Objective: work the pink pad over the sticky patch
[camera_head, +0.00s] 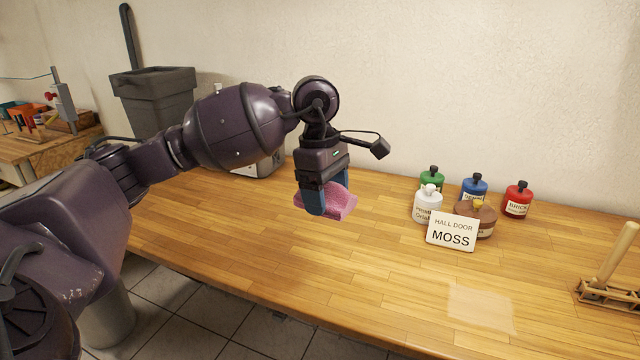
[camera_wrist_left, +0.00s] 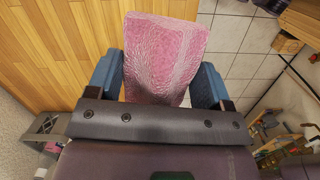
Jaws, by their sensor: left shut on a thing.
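My left gripper (camera_head: 325,203) is shut on the pink pad (camera_head: 341,203) and holds it above the wooden worktop, left of the bottles. In the left wrist view the pink pad (camera_wrist_left: 163,58) sits between the two blue fingers of my left gripper (camera_wrist_left: 160,80). The sticky patch (camera_head: 481,308) is a pale, faintly shiny square near the front of the worktop, to the right of and nearer than the pad. The pad is apart from the patch. My right gripper is not in view.
A card reading "HALL DOOR MOSS" (camera_head: 451,232) stands before green (camera_head: 432,179), blue (camera_head: 473,187), white (camera_head: 427,205), brown (camera_head: 480,214) and red (camera_head: 518,199) containers. A wooden rack (camera_head: 608,292) stands at the right edge. The worktop (camera_head: 360,265) is clear between pad and patch.

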